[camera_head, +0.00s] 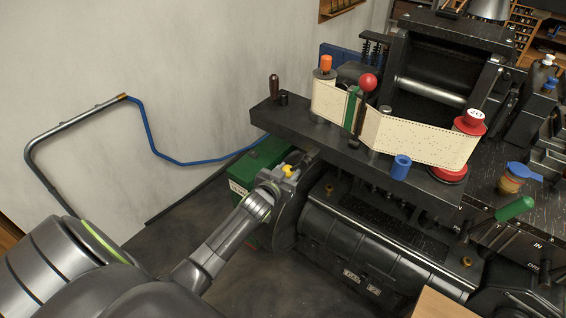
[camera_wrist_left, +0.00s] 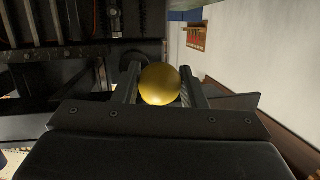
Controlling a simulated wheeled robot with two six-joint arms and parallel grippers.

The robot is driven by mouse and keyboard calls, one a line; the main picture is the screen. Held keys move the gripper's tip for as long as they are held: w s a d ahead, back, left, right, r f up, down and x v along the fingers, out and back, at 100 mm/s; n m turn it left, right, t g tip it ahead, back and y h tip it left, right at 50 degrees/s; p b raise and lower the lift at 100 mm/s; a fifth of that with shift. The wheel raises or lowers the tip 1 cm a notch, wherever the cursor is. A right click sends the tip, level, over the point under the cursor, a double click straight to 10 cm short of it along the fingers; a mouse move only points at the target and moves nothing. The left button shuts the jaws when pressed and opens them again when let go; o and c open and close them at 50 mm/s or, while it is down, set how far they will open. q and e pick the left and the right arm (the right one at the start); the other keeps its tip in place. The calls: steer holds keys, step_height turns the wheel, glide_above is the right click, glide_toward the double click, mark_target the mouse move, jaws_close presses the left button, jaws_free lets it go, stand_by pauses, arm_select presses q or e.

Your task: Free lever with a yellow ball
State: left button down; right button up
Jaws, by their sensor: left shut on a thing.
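The yellow ball (camera_head: 288,171) of the lever shows at the left end of the black machine in the head view. In the left wrist view the yellow ball (camera_wrist_left: 160,85) sits between the two fingers. My left gripper (camera_head: 284,176) is shut on the yellow ball. The fingers also show on both sides of it in the wrist view (camera_wrist_left: 161,80). The lever's rod is hidden behind the ball and gripper. My right gripper is not in view.
The black machine (camera_head: 365,240) fills the right side, with a punched paper strip (camera_head: 415,140) above. A red ball knob (camera_head: 368,82) and a green handle (camera_head: 515,208) stand out from it. A green box (camera_head: 255,165) is behind my left wrist. A wall with a pipe (camera_head: 75,127) is at left.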

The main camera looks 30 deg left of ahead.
arm_select(q)
steer(key=shift+s+d+f+n+g+h+p, duration=0.1)
steer(key=shift+d+f+n+h+p, duration=0.15)
steer(key=shift+d+n, duration=0.25)
steer(key=shift+w+d+f+n+g+h+p, duration=0.1)
steer(key=shift+d+f+n+h+p, duration=0.15)
steer(key=shift+d+n, duration=0.25)
steer(key=shift+s+d+f+n+g+h+p, duration=0.1)
steer(key=shift+d+f+n+h+p, duration=0.15)
steer(key=shift+d+n, duration=0.2)
steer(key=shift+f, duration=0.1)
steer(key=c, duration=0.9)
jaws_free()
steer(key=b+v, duration=0.1)
steer(key=v, duration=1.6)
steer(key=shift+s+d, duration=0.15)
steer(key=shift+s, duration=0.1)
